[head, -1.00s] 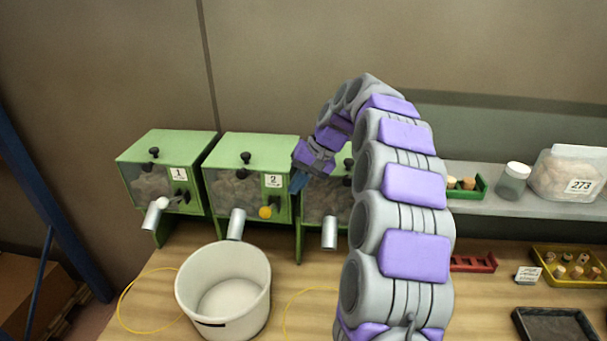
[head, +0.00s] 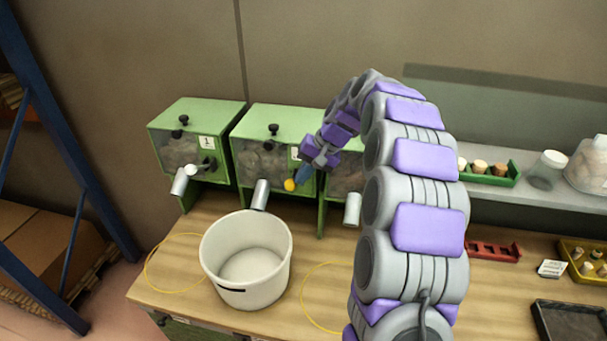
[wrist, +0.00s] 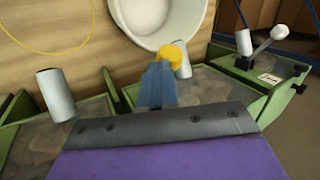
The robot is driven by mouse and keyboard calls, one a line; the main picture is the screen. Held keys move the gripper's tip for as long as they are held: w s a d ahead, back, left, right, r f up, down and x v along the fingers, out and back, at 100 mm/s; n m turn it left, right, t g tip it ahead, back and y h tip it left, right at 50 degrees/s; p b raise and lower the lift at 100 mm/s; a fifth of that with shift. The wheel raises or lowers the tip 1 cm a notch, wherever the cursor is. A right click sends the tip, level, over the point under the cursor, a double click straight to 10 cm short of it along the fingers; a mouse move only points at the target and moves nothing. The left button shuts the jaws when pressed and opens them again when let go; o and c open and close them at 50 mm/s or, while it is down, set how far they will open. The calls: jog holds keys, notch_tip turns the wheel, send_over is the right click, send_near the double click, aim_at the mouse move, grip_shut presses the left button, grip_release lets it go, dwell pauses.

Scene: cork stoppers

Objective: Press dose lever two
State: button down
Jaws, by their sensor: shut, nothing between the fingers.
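The dispenser marked 2 (head: 262,150) is a green box with a clear front, in the middle of a row of green dispensers. Its dose lever has a yellow knob (head: 290,185), which also shows in the wrist view (wrist: 172,54). My gripper (head: 299,178) is shut and empty, its blue fingers right at the yellow knob. In the wrist view the fingertips (wrist: 158,68) overlap the knob's near edge; I cannot tell whether they touch it. The label of dispenser 2 is mostly hidden behind my gripper.
A white bucket (head: 212,270) stands below the spout (head: 260,194) of dispenser 2. Dispenser 1 (head: 190,150) with a white knob (head: 191,170) is to the left. The third dispenser (head: 345,181) is partly behind my arm. Yellow cord loops lie on the bench.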

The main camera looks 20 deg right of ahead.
jog(key=shift+f, duration=0.1)
jog(key=s+a+f+n+t+h+b, duration=0.1)
jog(key=f+t+b, duration=0.2)
jog(key=f+b, duration=0.2)
jog(key=s+a+f+n+t+h+b, duration=0.1)
jog(key=s+f+t+h+b, duration=0.1)
jog(key=b, duration=0.4)
notch_tip(320, 180, down, 3)
jog(key=shift+s+r+t+h, duration=0.15)
jog(key=shift+t+h, duration=0.15)
jog(key=shift+t, duration=0.3)
jog(key=shift+r, duration=0.1)
jog(key=shift+a+r+p, duration=0.1)
jog(key=shift+r+p, duration=0.3)
jog(key=shift+r, duration=0.3)
